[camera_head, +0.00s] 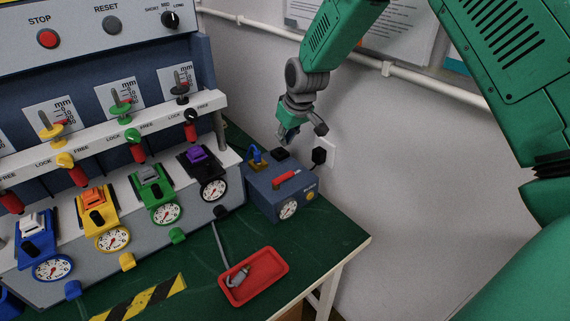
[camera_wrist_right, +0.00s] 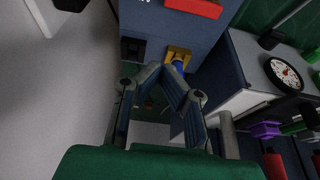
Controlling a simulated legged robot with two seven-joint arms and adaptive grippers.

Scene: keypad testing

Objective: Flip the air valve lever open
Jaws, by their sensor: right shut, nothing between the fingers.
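A blue box (camera_head: 262,200) stands on the green table beside the test panel. On its top is a blue lever on a yellow base (camera_head: 256,158), which also shows just beyond my fingertips in the right wrist view (camera_wrist_right: 179,57). I cannot tell from markings which one is the air valve lever. My right gripper (camera_head: 284,137) is shut and empty, just above the box top, close to the blue lever. Contact cannot be told. My left gripper is out of view.
The panel (camera_head: 75,35) with coloured levers and gauges fills the left. A black block (camera_head: 279,154) sits on the box top. A black plug (camera_head: 319,156) is in the wall socket behind. A red tray (camera_head: 262,268) holds a grey part. Table is clear right of it.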

